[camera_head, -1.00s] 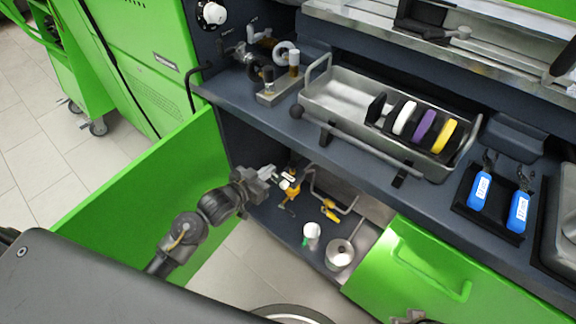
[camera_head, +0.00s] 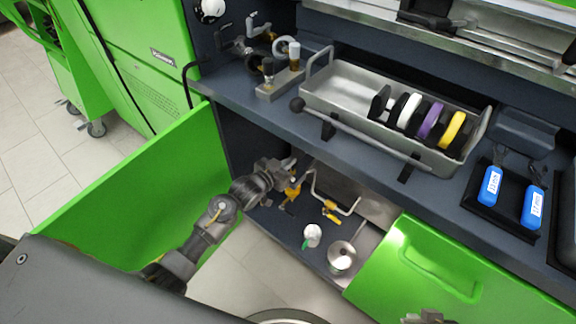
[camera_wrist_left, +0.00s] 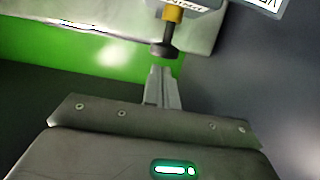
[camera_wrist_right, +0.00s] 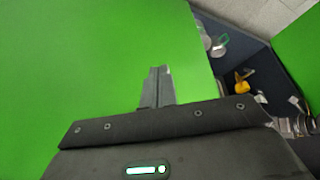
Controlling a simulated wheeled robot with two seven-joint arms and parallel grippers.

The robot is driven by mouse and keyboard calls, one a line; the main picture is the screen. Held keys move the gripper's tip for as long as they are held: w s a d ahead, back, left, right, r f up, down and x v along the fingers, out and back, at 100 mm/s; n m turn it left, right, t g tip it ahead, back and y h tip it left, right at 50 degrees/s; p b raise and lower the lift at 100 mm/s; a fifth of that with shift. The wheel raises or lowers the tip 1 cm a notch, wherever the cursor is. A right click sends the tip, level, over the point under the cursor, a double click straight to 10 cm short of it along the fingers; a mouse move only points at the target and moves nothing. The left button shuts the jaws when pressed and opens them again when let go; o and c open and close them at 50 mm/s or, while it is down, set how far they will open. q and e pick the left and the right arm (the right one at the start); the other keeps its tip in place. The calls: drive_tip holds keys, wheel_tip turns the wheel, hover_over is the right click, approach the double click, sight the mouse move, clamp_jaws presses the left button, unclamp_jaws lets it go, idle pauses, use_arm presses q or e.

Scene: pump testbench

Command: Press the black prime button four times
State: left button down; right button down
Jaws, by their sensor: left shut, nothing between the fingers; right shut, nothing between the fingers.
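The black prime button (camera_wrist_left: 164,50) shows in the left wrist view as a dark round cap on a short stem below a yellow collar (camera_wrist_left: 172,14). My left gripper (camera_wrist_left: 163,70) is shut and empty, its fingertips just below the button in that view; I cannot tell whether they touch. In the head view the left gripper (camera_head: 288,165) reaches into the open cabinet below the counter, and the button is not clearly made out there. My right gripper (camera_wrist_right: 158,70) is shut and empty in front of a green panel; it barely shows at the head view's bottom edge (camera_head: 426,317).
The cabinet holds yellow-handled valves (camera_head: 331,212), a white cup (camera_head: 312,235) and a round metal pot (camera_head: 341,256). The open green door (camera_head: 130,195) stands left of my left arm. A green panel with a handle (camera_head: 440,265) is at right. The counter edge overhangs the cabinet.

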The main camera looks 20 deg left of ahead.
use_arm(q)
drive_tip(key=shift+f, duration=0.2)
use_arm(e)
drive_tip(key=shift+w+a, duration=0.15)
drive_tip(key=shift+w, duration=0.1)
